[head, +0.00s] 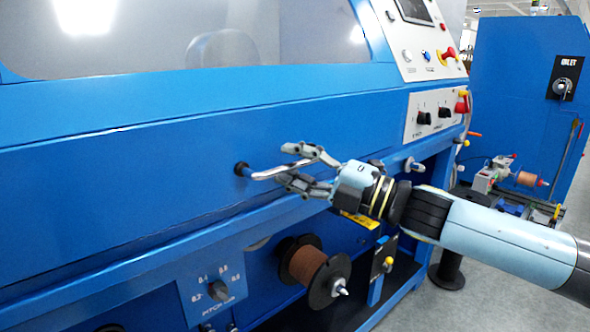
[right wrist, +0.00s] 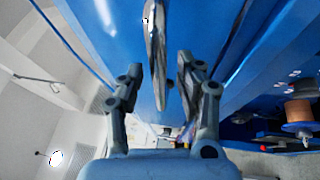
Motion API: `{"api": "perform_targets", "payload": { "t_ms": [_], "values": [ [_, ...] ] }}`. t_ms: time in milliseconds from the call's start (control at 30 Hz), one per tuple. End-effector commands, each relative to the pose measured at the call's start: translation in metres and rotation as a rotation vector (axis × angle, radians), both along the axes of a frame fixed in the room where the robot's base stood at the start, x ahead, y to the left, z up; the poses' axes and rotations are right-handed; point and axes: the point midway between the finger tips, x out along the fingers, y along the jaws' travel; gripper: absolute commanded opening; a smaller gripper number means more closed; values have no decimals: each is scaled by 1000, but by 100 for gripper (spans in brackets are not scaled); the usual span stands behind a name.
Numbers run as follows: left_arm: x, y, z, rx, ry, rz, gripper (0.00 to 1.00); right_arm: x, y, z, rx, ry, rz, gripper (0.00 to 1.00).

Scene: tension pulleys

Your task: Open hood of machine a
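Machine a is the large blue machine, and its blue hood (head: 150,130) with a clear window (head: 200,38) fills the left and middle of the head view. The hood looks closed. A metal bar handle (head: 268,173) stands out from its lower front and shows in the right wrist view (right wrist: 158,62). My right gripper (head: 302,168) is at the handle's right part, one finger above and one below it. In the right wrist view its fingers (right wrist: 160,82) are apart, with the bar between them and gaps on both sides. My left gripper is not in view.
A control panel (head: 420,45) with knobs and a red switch is at the machine's upper right. A brown wire spool (head: 308,265) and a dial plate (head: 213,290) sit below the hood. Another blue machine (head: 515,90) stands at the right, beyond open grey floor (head: 440,308).

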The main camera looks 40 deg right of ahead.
Motion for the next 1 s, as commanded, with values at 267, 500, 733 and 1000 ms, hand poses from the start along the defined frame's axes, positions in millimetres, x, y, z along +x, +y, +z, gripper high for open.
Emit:
{"api": "perform_targets", "payload": {
  "t_ms": [267, 500, 733, 1000],
  "values": [
    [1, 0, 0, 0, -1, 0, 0, 1, 0, 0, 0, 0, 0, 34],
    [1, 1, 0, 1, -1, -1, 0, 0, 0, 0, 0, 0, 0, 2],
    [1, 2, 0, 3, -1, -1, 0, 0, 0, 0, 0, 0, 0, 0],
    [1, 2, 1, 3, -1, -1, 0, 0, 0, 1, 2, 1, 0, 0]
  ]
}}
